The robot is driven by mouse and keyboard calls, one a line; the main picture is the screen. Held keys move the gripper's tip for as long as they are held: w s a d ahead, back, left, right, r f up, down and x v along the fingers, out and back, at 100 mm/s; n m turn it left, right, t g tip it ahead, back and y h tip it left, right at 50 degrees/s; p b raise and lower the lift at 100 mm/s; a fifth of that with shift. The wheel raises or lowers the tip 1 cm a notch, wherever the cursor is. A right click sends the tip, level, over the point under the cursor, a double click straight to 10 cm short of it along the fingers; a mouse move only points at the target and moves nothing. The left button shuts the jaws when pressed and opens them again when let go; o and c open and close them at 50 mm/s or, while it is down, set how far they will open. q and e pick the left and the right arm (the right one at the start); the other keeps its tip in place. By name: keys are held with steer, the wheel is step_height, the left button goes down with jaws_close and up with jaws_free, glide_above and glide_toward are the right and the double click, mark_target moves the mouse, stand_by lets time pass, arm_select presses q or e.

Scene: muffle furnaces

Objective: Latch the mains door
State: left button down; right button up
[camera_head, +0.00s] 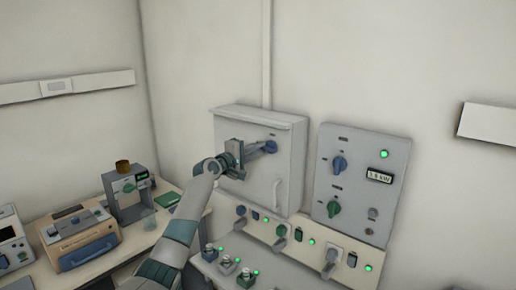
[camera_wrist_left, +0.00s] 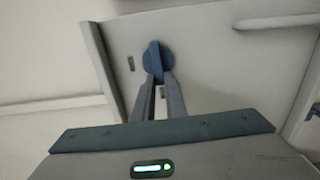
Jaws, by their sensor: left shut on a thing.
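The mains door (camera_head: 258,180) is the front of a pale grey wall cabinet and looks flush with it. A round blue latch knob (camera_head: 270,146) with a raised grip bar is on its upper part. My left gripper (camera_head: 259,151) reaches the knob from the left. In the left wrist view its two fingers are shut on the bar of the blue knob (camera_wrist_left: 157,54), which stands nearly upright in that picture. The door's bar handle (camera_head: 277,194) is at its right side and shows at the upper right of the left wrist view (camera_wrist_left: 275,22). My right gripper is not in view.
A grey control panel (camera_head: 346,208) with knobs and a display is to the right of the cabinet. A socket strip (camera_head: 287,235) with plugs and green lamps runs below. Bench instruments (camera_head: 80,238) stand at the left. A wall box (camera_head: 488,124) is at the far right.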

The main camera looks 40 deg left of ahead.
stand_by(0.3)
arm_select(q)
steer(key=c, duration=1.8)
jaws_free()
steer(key=shift+s+f, duration=0.1)
steer(key=shift+s, duration=0.05)
steer(key=s+a+b, duration=0.1)
steer(key=s+b, duration=0.6)
steer(key=s, duration=1)
steer(key=shift+a, duration=0.25)
